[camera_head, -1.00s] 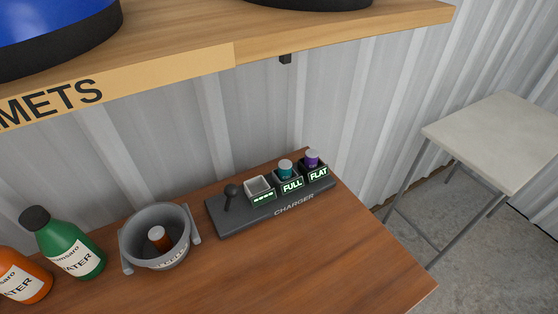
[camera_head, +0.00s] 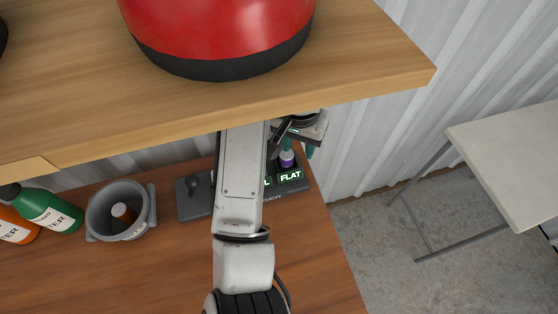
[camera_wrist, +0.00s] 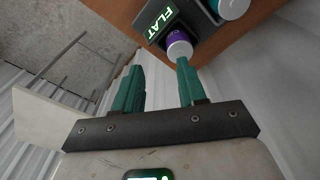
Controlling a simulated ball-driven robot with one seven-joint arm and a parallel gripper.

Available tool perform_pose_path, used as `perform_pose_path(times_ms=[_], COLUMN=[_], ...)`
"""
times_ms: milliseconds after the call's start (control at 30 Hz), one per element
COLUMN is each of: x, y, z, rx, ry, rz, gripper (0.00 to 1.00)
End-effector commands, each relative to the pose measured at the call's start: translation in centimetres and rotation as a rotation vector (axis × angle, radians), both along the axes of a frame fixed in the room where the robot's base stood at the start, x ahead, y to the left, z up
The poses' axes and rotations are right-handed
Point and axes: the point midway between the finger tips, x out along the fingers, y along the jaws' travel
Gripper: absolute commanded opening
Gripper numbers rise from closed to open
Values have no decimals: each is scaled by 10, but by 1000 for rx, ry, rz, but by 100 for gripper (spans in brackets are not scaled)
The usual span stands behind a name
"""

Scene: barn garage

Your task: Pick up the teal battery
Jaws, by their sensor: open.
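The teal battery (camera_wrist: 232,8) sits in its charger slot at the top edge of the wrist view, partly cut off. In the head view my arm hides it. The purple battery (camera_wrist: 178,47) stands in the slot marked FLAT beside it; it also shows in the head view (camera_head: 286,159). The charger (camera_head: 194,204) is a dark block on the wooden bench. My gripper (camera_wrist: 157,78) is open and empty, its two teal fingers apart. The purple battery's pale end lies just beyond the right finger in the wrist view. The teal battery is farther up and right, not between the fingers.
A wooden shelf (camera_head: 400,85) with a red helmet (camera_head: 220,35) overhangs the bench close to my arm. A grey cup (camera_head: 105,205) holding an orange-brown battery and bottles (camera_head: 50,209) stand left.

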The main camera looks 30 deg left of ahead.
Motion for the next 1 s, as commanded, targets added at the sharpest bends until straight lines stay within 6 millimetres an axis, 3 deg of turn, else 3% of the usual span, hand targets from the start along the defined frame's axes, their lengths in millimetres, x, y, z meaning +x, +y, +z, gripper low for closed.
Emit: perform_pose_path(times_ms=[33, 100, 233, 567, 800, 1000], x=[-16, -33, -52, -58, -61, -60], y=[27, 50, 72, 76, 73, 73], z=[8, 16, 23, -4, -38, -50], rx=[6, 5, 1, -1, -2, 2], ry=[26, 55, 85, 93, 92, 90], rz=[31, 52, 78, 84, 84, 82], gripper=[41, 41, 41, 41, 41, 41])
